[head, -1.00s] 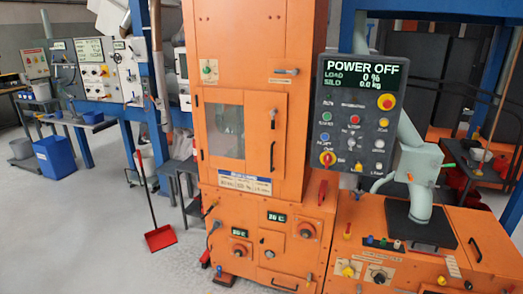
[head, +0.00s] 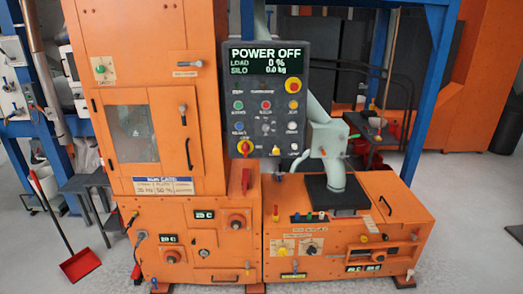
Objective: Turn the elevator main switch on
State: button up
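The dark control panel (head: 265,100) hangs at the front of the orange elevator cabinet (head: 152,125). Its screen (head: 265,60) reads POWER OFF, LOAD 0 % and SILO 0.0 kg. A yellow and red rotary knob (head: 244,147), which looks like a main switch, sits at the panel's lower left; its label is too small to read. A red mushroom button on yellow (head: 293,86) is at the upper right, with several coloured buttons between. My gripper is not in view.
A lower orange machine (head: 345,225) with a grey-green pipe (head: 333,150) stands right of the cabinet. Blue posts (head: 437,75) frame the area. A red dustpan (head: 80,265) lies on the floor at the left. Grey floor in the right foreground is clear.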

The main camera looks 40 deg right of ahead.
aim_at(245, 147)
jog(key=u, duration=1.2)
jog(key=k, duration=0.1)
jog(key=z, duration=2.4)
jog(key=k, duration=0.9)
jog(key=u, duration=0.2)
jog(key=i, duration=0.7)
jog(key=z, duration=0.05)
